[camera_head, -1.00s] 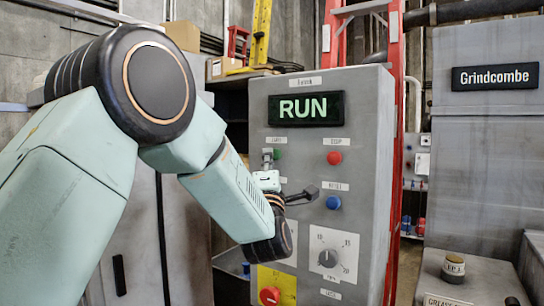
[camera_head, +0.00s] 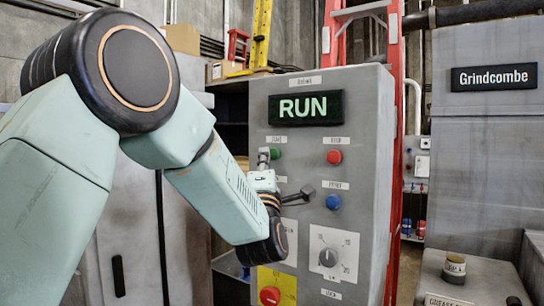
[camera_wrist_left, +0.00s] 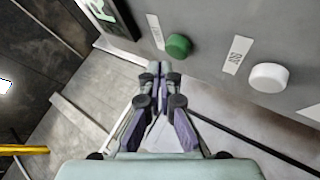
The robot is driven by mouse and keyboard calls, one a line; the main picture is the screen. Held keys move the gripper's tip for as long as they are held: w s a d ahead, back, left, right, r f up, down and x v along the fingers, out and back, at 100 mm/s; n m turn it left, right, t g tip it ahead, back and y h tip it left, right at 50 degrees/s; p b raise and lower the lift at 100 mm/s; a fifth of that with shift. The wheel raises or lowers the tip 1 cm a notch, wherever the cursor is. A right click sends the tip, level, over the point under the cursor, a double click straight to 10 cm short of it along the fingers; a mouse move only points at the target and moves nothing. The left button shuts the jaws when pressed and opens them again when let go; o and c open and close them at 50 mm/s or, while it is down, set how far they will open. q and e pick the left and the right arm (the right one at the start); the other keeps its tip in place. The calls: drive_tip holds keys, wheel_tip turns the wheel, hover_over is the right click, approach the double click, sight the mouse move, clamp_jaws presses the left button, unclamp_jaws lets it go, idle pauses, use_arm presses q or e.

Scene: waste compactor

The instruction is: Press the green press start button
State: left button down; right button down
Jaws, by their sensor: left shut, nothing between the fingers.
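The green button (camera_head: 275,153) is on the upper left of the grey control panel (camera_head: 368,120), below the lit RUN display (camera_head: 306,108). It also shows in the left wrist view (camera_wrist_left: 178,46). My left gripper (camera_head: 263,157) is shut and empty, its tips just left of the green button in the head view. In the left wrist view the closed fingertips (camera_wrist_left: 159,70) lie left of and below the button, with a small gap visible. My right gripper is not in view.
A red button (camera_head: 335,157), a blue button (camera_head: 333,202), a dial (camera_head: 328,258) and a red knob on yellow (camera_head: 270,296) share the panel. A white button (camera_wrist_left: 268,77) shows beside the green one in the wrist view. A red ladder (camera_head: 396,60) stands behind.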

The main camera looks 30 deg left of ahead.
use_arm(q)
drive_tip(key=shift+s, duration=0.1)
drive_tip(key=shift+s+a+b, duration=0.2)
drive_tip(key=shift+s+b, duration=0.75)
drive_tip(key=shift+s, duration=1.35)
